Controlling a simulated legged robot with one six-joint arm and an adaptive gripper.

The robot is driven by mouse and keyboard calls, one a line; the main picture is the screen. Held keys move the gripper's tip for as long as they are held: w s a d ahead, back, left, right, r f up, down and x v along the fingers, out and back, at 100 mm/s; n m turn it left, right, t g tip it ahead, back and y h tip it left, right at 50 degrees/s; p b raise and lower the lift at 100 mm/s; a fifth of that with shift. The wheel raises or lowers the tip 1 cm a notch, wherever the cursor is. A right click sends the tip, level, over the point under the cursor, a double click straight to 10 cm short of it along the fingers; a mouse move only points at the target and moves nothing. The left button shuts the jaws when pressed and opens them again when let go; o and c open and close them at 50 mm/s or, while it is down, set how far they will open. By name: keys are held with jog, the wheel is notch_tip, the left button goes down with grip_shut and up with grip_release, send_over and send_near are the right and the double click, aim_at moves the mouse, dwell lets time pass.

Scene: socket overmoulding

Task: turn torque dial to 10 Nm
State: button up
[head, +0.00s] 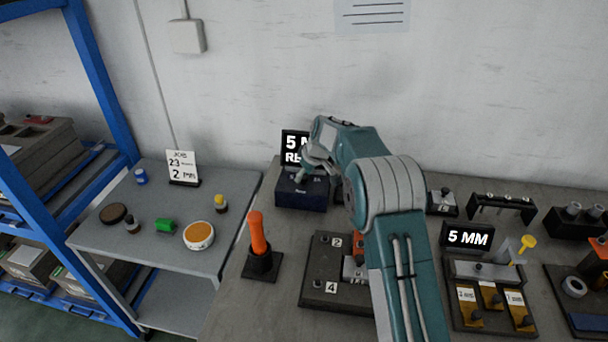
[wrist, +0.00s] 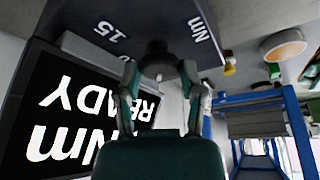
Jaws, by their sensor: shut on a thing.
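The torque dial (wrist: 158,62) is a dark round knob on a dark blue box (head: 301,197). In the wrist view, the box face (wrist: 115,20) carries the marks "15" and "Nm". My gripper (wrist: 160,78) has a finger on either side of the knob and is shut on it. In the head view my gripper (head: 303,172) reaches down onto the box top and hides the knob. A black display (head: 290,140) behind the box shows a 5 and "RE", partly covered by my arm. In the wrist view the display (wrist: 70,110) reads "Nm READY" upside down. The dial's pointer is not visible.
An orange-handled tool (head: 259,235) stands upright in front of the box. A numbered dark plate (head: 325,290) lies nearer. A "5 MM" sign (head: 468,237) and several fixtures are on the right. A grey side table (head: 150,220) stands left.

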jog(key=m, duration=0.1)
jog(key=m+h, duration=0.1)
jog(key=m, duration=0.1)
jog(key=m+t, duration=0.1)
jog(key=m, duration=0.1)
jog(key=shift+s+a+f+h, duration=0.1)
jog(key=shift+f+h, duration=0.15)
jog(key=shift+h, duration=0.15)
jog(key=shift+a+m+h, duration=0.1)
jog(key=shift+m+h, duration=0.8)
jog(key=shift+m, duration=1.6)
jog(key=shift+f, duration=0.1)
jog(key=o, duration=1.2)
jog(key=shift+c, duration=0.2)
jog(key=shift+r, duration=0.2)
jog(key=shift+s+r+t, duration=0.1)
jog(key=shift+r+t, duration=0.2)
jog(key=shift+r, duration=0.2)
jog(key=v, duration=1)
jog(key=shift+a+r, duration=0.15)
jog(key=shift+r, duration=0.15)
